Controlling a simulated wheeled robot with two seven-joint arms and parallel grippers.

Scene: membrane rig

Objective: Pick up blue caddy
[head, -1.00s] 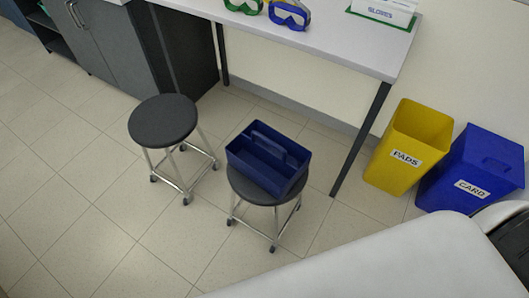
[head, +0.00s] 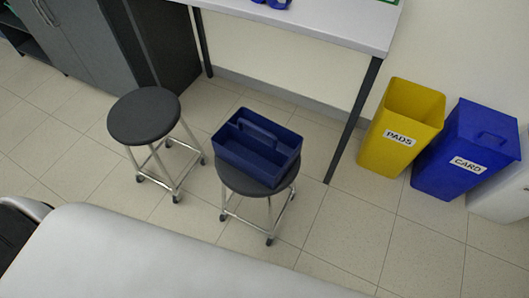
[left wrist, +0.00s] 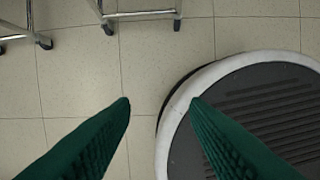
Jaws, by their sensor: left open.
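The blue caddy (head: 258,147) is an open box with a raised central handle. It sits on the right-hand black-topped stool (head: 257,184) in the head view. My left gripper (left wrist: 160,101) shows only in the left wrist view, as two green fingers spread apart with nothing between them. It points at the floor, beside my round base, away from the caddy. The caddy does not show in the left wrist view; only stool legs and casters show at its top. My right gripper is not in either view.
A second black stool (head: 144,116) stands left of the caddy's stool. A white table (head: 330,27) stands behind, its dark leg right of the caddy. A yellow PADS bin (head: 401,128) and a blue CARD bin (head: 466,150) stand at right. Tiled floor (head: 340,235) lies clear at front right.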

